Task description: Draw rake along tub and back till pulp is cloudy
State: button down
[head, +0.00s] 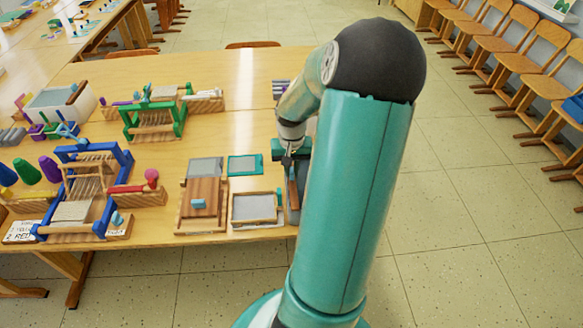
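My gripper (287,158) points down at the table's right side, beside my arm. Its fingers are small and dark, and I cannot tell whether they are open or hold anything. Just below it is a narrow grey-blue edge with a brown wooden piece (293,194), mostly hidden behind my arm; I cannot tell whether this is the tub or the rake. A white tub (82,107) with a grey surface inside stands at the far left of the table, with a brown wooden piece at its right end. No pulp is clearly recognisable.
A wooden-framed grey screen (255,207), a wooden board stack (202,196) and a teal-edged panel (245,165) lie left of my gripper. Green (154,120) and blue (85,190) looms stand farther left. Chairs (505,50) line the right wall; the floor between is clear.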

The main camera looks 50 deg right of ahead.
jog(key=s+d, duration=1.5)
jog(key=s, duration=0.2)
jog(key=shift+s, duration=0.15)
jog(key=shift+d+r, duration=0.1)
jog(key=c, duration=1.4)
grip_release()
jog(key=shift+s+d, duration=0.1)
jog(key=shift+c, duration=0.2)
notch_tip(320, 180, up, 14)
